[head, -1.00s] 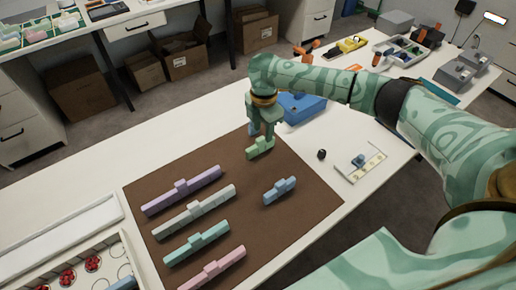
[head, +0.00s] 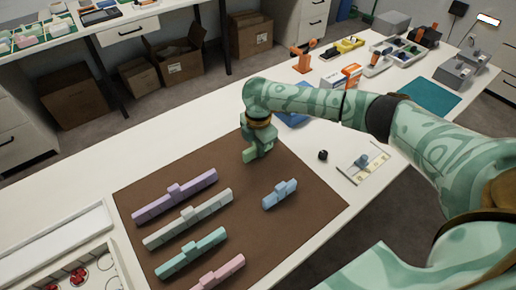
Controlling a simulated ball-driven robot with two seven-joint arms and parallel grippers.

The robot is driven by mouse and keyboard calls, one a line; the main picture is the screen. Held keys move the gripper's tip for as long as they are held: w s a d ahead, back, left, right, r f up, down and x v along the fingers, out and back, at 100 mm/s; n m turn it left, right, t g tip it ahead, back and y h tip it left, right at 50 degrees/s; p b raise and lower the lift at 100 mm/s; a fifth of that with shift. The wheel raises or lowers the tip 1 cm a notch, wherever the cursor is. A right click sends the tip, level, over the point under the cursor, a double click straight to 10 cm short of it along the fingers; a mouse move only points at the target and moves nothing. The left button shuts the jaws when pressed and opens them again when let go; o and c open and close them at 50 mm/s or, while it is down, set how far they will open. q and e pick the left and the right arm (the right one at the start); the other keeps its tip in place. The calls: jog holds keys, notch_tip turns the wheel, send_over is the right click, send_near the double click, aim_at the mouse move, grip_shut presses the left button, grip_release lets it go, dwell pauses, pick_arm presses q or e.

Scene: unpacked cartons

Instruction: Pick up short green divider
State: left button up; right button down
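The short green divider (head: 249,156) is at the far end of the brown mat, and only its left end shows clearly. My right gripper (head: 260,149) points down right over it and hides the rest of it. The fingers reach down to the divider, but their gap is not visible, so I cannot tell whether they are closed on it. I also cannot tell whether the divider touches the mat. My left gripper is not in view.
On the mat (head: 300,215) lie long purple (head: 175,196), grey-green (head: 189,218), teal (head: 191,252) and pink (head: 219,271) dividers, and a short blue divider (head: 279,194). A small black object (head: 323,155) and a clear tray (head: 364,164) are to the right.

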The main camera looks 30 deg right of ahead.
dwell(0.3)
jog(key=r+p, duration=0.2)
jog(key=r, duration=0.1)
jog(key=r+p, duration=0.1)
jog(key=shift+s+r, duration=0.25)
jog(key=shift+r, duration=0.1)
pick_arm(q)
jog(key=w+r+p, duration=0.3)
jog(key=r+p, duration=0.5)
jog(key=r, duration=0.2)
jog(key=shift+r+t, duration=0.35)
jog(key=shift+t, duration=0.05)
pick_arm(e)
jog(key=s+a+r, duration=0.3)
jog(key=s+r, duration=0.5)
jog(key=s, duration=0.5)
jog(key=shift+r, duration=0.15)
jog(key=shift+a, duration=0.1)
